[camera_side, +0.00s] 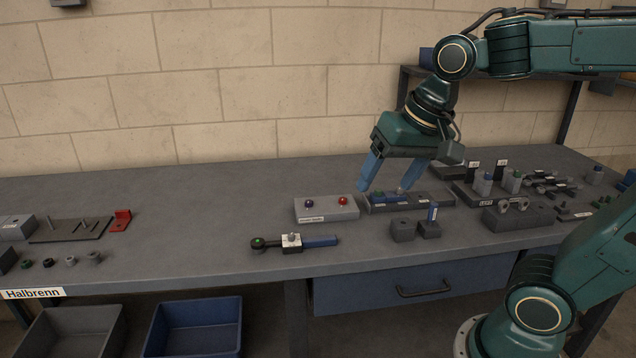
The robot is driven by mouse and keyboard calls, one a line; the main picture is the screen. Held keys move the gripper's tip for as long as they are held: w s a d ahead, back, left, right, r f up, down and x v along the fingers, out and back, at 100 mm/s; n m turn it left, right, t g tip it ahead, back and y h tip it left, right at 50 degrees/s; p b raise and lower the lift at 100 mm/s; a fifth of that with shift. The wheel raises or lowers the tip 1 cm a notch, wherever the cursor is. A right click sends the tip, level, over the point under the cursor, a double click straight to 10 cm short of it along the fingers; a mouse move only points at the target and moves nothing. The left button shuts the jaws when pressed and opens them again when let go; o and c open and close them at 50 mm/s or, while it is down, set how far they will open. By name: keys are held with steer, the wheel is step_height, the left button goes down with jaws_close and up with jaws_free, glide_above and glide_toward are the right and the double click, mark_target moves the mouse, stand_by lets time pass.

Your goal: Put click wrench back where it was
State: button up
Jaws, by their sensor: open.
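The click wrench (318,241) appears to be the dark tool with a blue handle lying flat near the front edge of the bench, its round head with a green dot to the left. A small pale block with a knob sits at its middle; I cannot tell whether it is attached. My gripper (382,190) is open, its two blue fingers pointing down over a dark labelled tray (440,200) with small blue and grey parts. It is behind and to the right of the wrench, apart from it. Whether the fingers touch anything in the tray is unclear.
A grey block (326,214) with a purple and a red knob stands just left of the tray. Small dark blocks (403,229) stand in front of the tray. Several fixtures crowd the right. A red bracket (121,221) is at left. The bench between is clear.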

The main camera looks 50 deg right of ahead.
steer(key=s+f+n+t, duration=0.1)
steer(key=s+f+n, duration=0.1)
steer(key=s+n, duration=0.4)
steer(key=shift+s+a, duration=0.4)
steer(key=shift+s, duration=0.3)
steer(key=shift+o, duration=0.5)
steer(key=w+n, duration=0.3)
steer(key=w, duration=0.6)
steer(key=w+d+f+n+y, duration=0.1)
steer(key=w+d+f+n, duration=0.1)
steer(key=w, duration=0.4)
steer(key=w+d+f+n+g+y, duration=0.1)
steer(key=w+d+f+n, duration=0.1)
steer(key=w+d+f, duration=0.3)
steer(key=w+d+f+n+g+y, duration=0.1)
steer(key=w+d+f+n, duration=0.1)
steer(key=w+f, duration=0.3)
steer(key=w+d, duration=0.1)
steer(key=w, duration=0.2)
steer(key=shift+w+d, duration=0.25)
steer(key=shift+w, duration=0.15)
steer(key=shift+f, duration=0.1)
